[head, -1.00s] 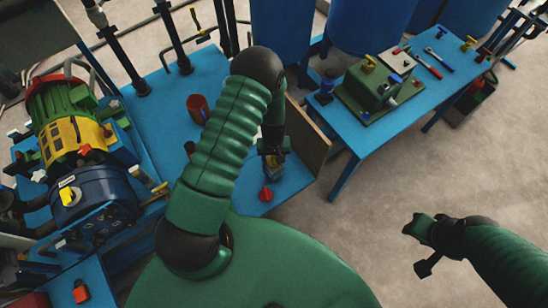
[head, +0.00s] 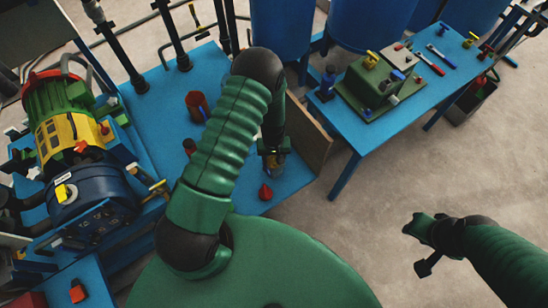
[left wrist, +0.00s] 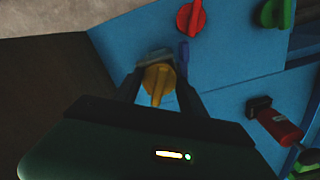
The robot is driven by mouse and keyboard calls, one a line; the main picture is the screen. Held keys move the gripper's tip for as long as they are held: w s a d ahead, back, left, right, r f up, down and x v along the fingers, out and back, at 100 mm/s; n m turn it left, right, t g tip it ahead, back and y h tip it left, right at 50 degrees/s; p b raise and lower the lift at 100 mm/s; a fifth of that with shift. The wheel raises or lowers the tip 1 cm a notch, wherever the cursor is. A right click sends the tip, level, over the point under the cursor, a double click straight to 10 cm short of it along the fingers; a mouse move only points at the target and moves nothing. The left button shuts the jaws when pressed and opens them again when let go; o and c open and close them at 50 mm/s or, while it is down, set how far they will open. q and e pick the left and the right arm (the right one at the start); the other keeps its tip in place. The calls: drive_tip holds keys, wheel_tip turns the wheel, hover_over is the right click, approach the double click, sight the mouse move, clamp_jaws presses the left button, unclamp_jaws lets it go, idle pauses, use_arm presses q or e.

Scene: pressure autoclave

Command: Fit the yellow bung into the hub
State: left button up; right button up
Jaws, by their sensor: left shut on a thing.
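The yellow bung (left wrist: 158,82) is a round piece with a raised ridge. It sits between the two fingers of my left gripper (left wrist: 160,88) in the left wrist view. In the head view my left gripper (head: 272,160) is low over the blue bench, shut on the bung, which is mostly hidden there. I cannot tell whether the bung touches the bench. I cannot say for sure which part is the hub. A red bung (head: 265,192) stands just in front of the gripper and also shows in the left wrist view (left wrist: 190,17). My right gripper (head: 424,245) hangs over bare floor, its fingers unclear.
A green and yellow motor with a blue drum (head: 90,195) stands at the left. A red cup (head: 197,105) is on the blue bench (head: 165,95). A brown board (head: 308,140) edges the bench. A second table (head: 355,125) holds a green box and tools.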

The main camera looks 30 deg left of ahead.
use_arm(q)
drive_tip(key=shift+r, duration=0.15)
drive_tip(key=shift+r+p, duration=0.9)
drive_tip(key=shift+r, duration=0.05)
drive_tip(key=shift+f+b, duration=0.95)
drive_tip(key=shift+f, duration=0.15)
idle(0.6)
drive_tip(key=o, duration=1.6)
drive_tip(key=shift+c, duration=0.2)
wheel_tip(320, 180, up, 17)
drive_tip(key=shift+f, duration=0.1)
